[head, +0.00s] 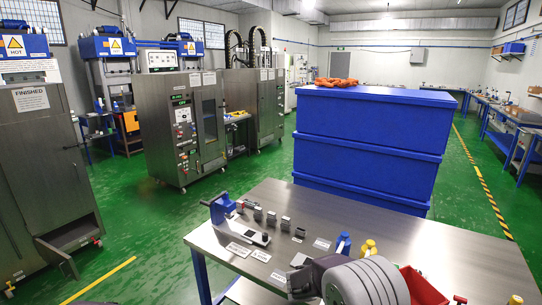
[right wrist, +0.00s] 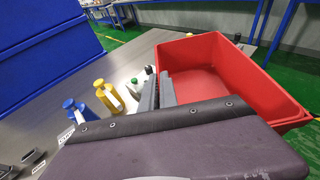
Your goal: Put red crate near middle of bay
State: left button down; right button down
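The red crate (head: 424,288) shows at the lower right of the head view, on the steel table and partly behind my right arm. It is large and looks empty in the right wrist view (right wrist: 240,75). My right gripper (right wrist: 158,82) has its two grey fingers close together at the crate's left wall, one on the outside and one on the inside; it appears shut on that wall. In the head view the fingertips are hidden behind my wrist. My left gripper is not in view. I cannot pick out a marked bay.
A blue bottle (right wrist: 75,110) and a yellow bottle (right wrist: 107,95) stand left of the fingers, with a small green-capped bottle (right wrist: 133,84) closer. A blue-ended fixture (head: 220,208) and small blocks lie at the table's (head: 460,238) far left. Big blue bins (head: 370,135) stand behind it.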

jog(key=s+a+f, duration=0.1)
jog(key=s+f, duration=0.1)
jog(key=s+a+f+n+t, duration=0.1)
jog(key=s+a+f, duration=0.1)
jog(key=s+a+f+n+t+y, duration=0.1)
jog(key=s+f, duration=0.1)
jog(key=s, duration=0.1)
jog(key=shift+a+f, duration=0.15)
jog(key=shift+a, duration=0.2)
jog(key=s+a+f+n+t+y, duration=0.1)
jog(key=s+a+f+t, duration=0.1)
jog(key=s+a+f, duration=0.3)
notch_tip(320, 180, down, 3)
jog(key=shift+s+a+f+n, duration=0.15)
jog(key=shift+s+n, duration=0.25)
jog(key=shift+s, duration=0.15)
jog(key=shift+w, duration=0.1)
